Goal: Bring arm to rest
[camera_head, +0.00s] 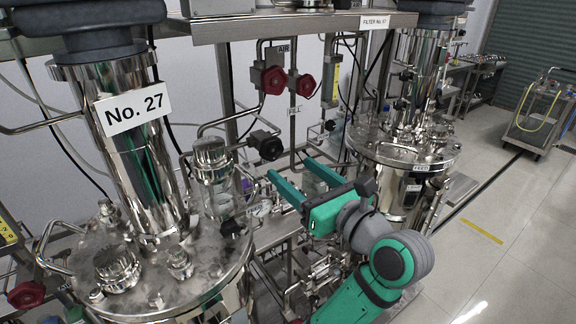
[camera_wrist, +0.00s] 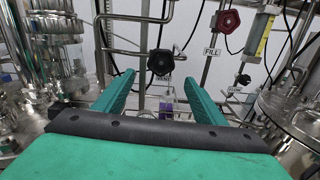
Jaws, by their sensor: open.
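My gripper (camera_head: 297,178) is green, with two long fingers spread apart and nothing between them. In the head view it is in the middle of the picture, between the two steel vessels, with its fingers pointing to the upper left. In the wrist view the open fingers (camera_wrist: 157,98) point away toward a black knob (camera_wrist: 160,62) and the pipework behind it. The knob appears beyond the fingertips and apart from them. My green and grey arm reaches in from the bottom of the head view.
A steel vessel marked No. 27 (camera_head: 150,170) stands at left, another vessel (camera_head: 405,150) behind at right. Red valve knobs (camera_head: 274,80) and a black knob (camera_head: 266,145) sit on pipes between them. A wheeled cart (camera_head: 540,115) stands far right. The tiled floor (camera_head: 500,260) at right is clear.

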